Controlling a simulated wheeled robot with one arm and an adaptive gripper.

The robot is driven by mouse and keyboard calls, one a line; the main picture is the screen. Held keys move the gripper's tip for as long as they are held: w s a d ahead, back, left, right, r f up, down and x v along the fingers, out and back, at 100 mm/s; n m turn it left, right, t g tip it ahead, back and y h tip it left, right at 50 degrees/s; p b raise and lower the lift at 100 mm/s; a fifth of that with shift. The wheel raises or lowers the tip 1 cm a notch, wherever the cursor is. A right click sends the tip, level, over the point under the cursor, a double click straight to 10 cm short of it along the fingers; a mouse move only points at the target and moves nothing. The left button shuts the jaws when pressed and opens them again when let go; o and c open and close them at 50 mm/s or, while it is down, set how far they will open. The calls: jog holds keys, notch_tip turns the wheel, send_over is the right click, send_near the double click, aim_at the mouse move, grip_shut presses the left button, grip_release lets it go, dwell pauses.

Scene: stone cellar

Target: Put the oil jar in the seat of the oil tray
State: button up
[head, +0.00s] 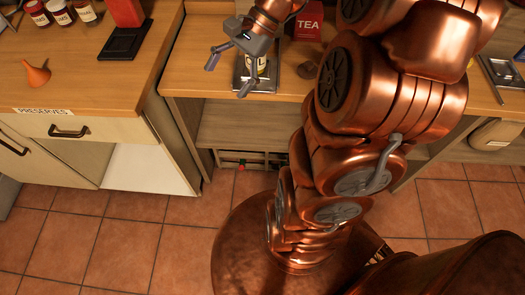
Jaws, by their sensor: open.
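A small jar with a yellow label (261,66) stands on the counter, partly hidden behind my gripper; its label is too small to read. It looks upright in or on a dark, shallow tray (263,87) near the counter's front edge. I cannot tell whether the jar is fully down in a seat of that tray. My gripper (227,79) is open, its fingers spread, just left of and above the jar. One finger overlaps the jar's left side in the picture; whether they touch cannot be told. Nothing shows between the fingers.
Another tray (503,73) lies far right.

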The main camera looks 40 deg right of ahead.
jog(key=s+a+f+n+g+h, duration=0.1)
jog(key=s+a+f+n+h, duration=0.1)
jog(key=s+n+h, duration=0.2)
jog(key=s+a+f+n+g+h, duration=0.1)
jog(key=s+n+h, duration=0.3)
jog(key=s+n, duration=0.6)
jog(key=shift+s+a+f, duration=0.45)
jog(key=shift+s+a, duration=0.25)
jog(key=shift+s, duration=1.4)
jog(key=shift+r, duration=0.1)
